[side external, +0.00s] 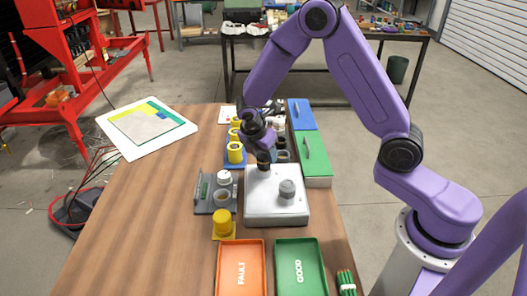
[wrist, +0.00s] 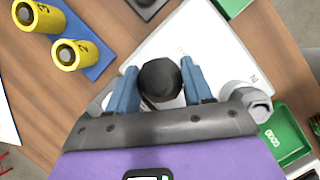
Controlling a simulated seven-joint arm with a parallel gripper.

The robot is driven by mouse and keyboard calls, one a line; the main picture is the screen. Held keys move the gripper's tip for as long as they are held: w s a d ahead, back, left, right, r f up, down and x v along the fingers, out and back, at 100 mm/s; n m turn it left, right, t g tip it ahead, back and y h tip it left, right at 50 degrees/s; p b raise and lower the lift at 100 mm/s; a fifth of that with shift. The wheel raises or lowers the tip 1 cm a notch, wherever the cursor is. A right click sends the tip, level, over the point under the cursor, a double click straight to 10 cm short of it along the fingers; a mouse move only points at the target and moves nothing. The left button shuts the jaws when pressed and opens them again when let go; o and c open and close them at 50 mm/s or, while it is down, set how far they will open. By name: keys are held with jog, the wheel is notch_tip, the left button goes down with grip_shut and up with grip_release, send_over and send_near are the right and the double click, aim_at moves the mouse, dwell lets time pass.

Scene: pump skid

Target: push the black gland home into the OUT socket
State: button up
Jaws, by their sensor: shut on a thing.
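My gripper (wrist: 162,88) is shut on the black gland (wrist: 160,78), which sits between the two blue fingers in the wrist view. In the side view the gland (side external: 263,159) is a short dark cylinder under my gripper, over the back left part of the white block (side external: 262,208). The block also shows in the wrist view (wrist: 205,40). The OUT socket is hidden by the gland and fingers, so I cannot tell how deep the gland sits. A grey hex fitting (side external: 287,188) stands on the block to the right; it also shows in the wrist view (wrist: 245,97).
Yellow cylinders (side external: 235,152) stand on a blue strip behind left. A grey fixture (side external: 206,197) and another yellow cylinder (side external: 222,222) are left of the block. Orange FAULT (side external: 240,270) and green GOOD (side external: 300,270) trays lie in front. Green and blue boxes (side external: 314,150) are behind right.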

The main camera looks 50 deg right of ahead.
jog(key=shift+f, duration=0.85)
dwell(0.3)
jog(key=o, duration=1.2)
jog(key=shift+o, duration=0.2)
jog(key=shift+r, duration=0.1)
jog(key=v, duration=1.7)
jog(key=shift+s+r, duration=0.1)
jog(key=shift+r, duration=0.05)
jog(key=s+d+f+m+y, duration=0.1)
jog(key=s+m+y, duration=0.4)
jog(key=s, duration=2.5)
jog(key=m, duration=0.2)
jog(key=shift+d+m+g, duration=0.3)
jog(key=shift+d, duration=0.05)
